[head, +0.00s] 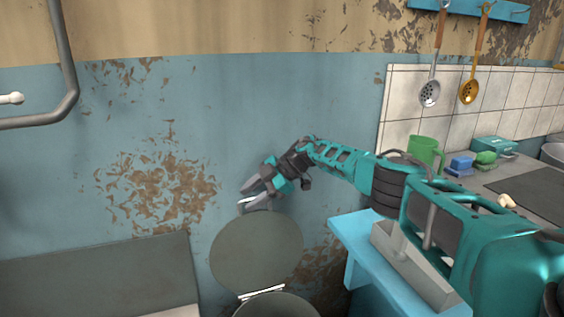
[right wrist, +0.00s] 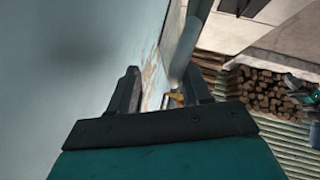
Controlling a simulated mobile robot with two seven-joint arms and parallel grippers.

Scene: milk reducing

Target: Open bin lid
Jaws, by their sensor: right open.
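The bin's round dark grey lid (head: 256,250) stands raised on its hinge against the blue wall, low in the middle of the head view. The bin (head: 277,306) is below it, cut off by the bottom edge, so its inside hardly shows. My right gripper (head: 243,198) is open just above the lid's top edge, with its fingers pointing left. It appears apart from the lid. In the right wrist view its two fingers (right wrist: 160,92) are spread with nothing held between them. My left gripper is not in view.
A light blue stand (head: 353,262) with a grey tray is right of the bin, under my right arm. A counter with a green mug (head: 425,150) and sponges lies further right. A grey panel (head: 95,280) is at lower left, and a pipe (head: 66,60) runs along the upper left wall.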

